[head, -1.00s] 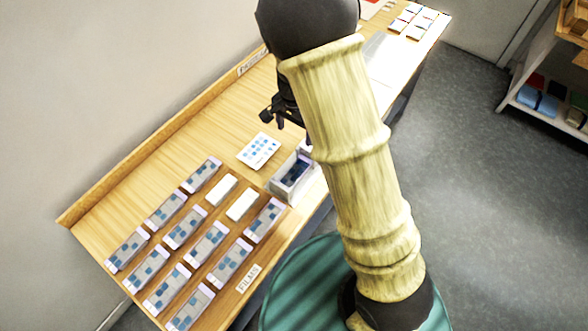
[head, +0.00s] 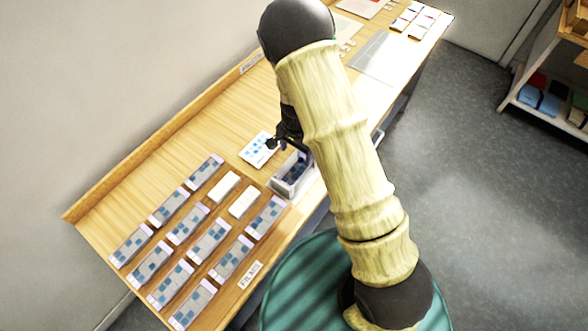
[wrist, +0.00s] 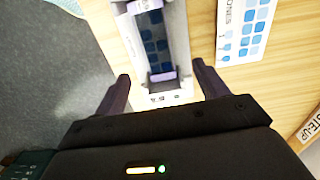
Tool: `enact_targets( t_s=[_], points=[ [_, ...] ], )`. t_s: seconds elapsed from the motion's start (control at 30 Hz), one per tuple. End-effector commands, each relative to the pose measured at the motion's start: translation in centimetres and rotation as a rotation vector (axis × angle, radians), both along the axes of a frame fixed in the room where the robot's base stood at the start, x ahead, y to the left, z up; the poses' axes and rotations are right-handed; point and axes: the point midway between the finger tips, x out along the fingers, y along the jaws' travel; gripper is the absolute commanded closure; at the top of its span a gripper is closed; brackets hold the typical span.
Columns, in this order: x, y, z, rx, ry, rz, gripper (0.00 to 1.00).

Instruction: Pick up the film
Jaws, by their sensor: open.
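One film (wrist: 152,40), a dark strip with blue squares, lies in a pale open-topped tray (wrist: 180,25) and shows between my fingers in the wrist view. In the head view the tray (head: 279,187) stands near the table's front edge, with the film (head: 294,171) partly shaded inside. Several similar grey strips with blue squares, such as this one (head: 209,241), lie in rows to its left. My gripper (wrist: 160,76) is open, its fingers either side of the tray's near end. In the head view my gripper (head: 284,142) is partly hidden by my arm. I cannot tell its height.
A white card with blue squares (head: 257,149) lies behind the tray; it also shows in the wrist view (wrist: 243,30). Two white blocks (head: 224,186) (head: 243,202) sit among the strips. A "FILMS" label (head: 250,275) is at the front edge. A raised ledge (head: 160,144) runs along the back.

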Motion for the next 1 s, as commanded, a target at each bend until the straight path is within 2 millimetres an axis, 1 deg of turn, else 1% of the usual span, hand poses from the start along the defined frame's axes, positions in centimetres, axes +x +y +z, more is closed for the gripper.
enact_targets(
  t_s=[0.07, 0.17, 0.57, 0.67, 0.9, 1.0],
  points=[
    [0.0, -0.1, -1.0, 0.000, 0.001, -0.002, 0.27],
    [0.0, 0.0, -1.6, 0.001, -0.001, -0.001, 0.27],
    [-0.1, 0.3, -2.0, 0.000, 0.000, 0.007, 0.27],
    [-0.3, 0.2, -2.8, 0.000, 0.003, 0.007, 0.27],
    [-0.4, -0.1, -5.8, 0.000, 0.002, 0.006, 0.27],
    [-0.4, -0.1, -6.6, 0.000, 0.000, 0.005, 0.27]
  ],
)
